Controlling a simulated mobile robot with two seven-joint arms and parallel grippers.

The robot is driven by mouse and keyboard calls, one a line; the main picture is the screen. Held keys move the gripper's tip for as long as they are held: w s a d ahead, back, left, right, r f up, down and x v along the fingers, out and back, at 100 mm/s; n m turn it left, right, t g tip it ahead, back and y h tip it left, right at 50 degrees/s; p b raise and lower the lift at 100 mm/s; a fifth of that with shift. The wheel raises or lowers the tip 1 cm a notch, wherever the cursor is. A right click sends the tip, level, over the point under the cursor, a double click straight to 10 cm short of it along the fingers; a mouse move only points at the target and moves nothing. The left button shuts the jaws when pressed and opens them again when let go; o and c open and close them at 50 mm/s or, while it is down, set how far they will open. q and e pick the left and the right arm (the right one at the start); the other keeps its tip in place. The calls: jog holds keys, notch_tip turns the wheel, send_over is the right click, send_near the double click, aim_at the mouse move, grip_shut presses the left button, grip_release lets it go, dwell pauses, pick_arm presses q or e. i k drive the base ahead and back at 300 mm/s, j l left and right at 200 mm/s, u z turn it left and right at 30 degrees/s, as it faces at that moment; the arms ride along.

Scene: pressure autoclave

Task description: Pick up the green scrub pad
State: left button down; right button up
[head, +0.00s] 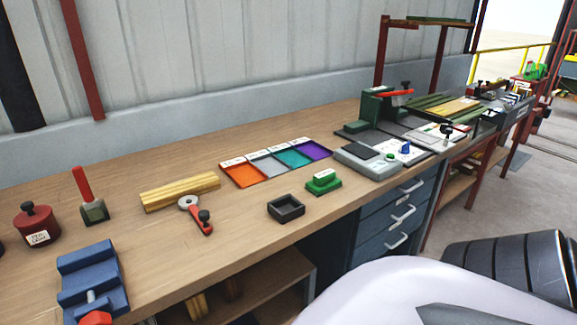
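The green scrub pad (323,186) appears to be the small green block with a raised handle-like top and a pale label. It lies on the wooden workbench (245,220) near its front edge, to the right of a small dark open tray. Nothing touches it from above. Neither of my grippers shows in the head view, so how they stand relative to the pad is hidden.
Nearby are the dark tray (286,207), coloured bins (275,163), a red-handled tool (198,215), a wooden block (180,191) and a grey scale-like box (368,161). A blue vise-like fixture (90,280) stands front left. Blue drawers (395,212) sit below the bench.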

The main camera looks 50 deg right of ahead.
aim_at(322, 183)
jog(key=l+u, duration=0.3)
jog(key=k+l+u, duration=0.45)
jog(key=l, duration=0.25)
jog(key=k+l+u, duration=0.15)
jog(key=l, duration=0.25)
jog(key=k+l, duration=0.25)
jog(key=l, duration=0.2)
jog(key=k+l+u, duration=0.1)
jog(key=k+l, duration=0.15)
jog(key=l, duration=0.25)
jog(key=k+l, duration=0.25)
jog(key=l, duration=0.2)
jog(key=k+l, duration=0.25)
jog(key=l, duration=0.2)
jog(key=i, duration=0.5)
jog(key=j+u, duration=0.05)
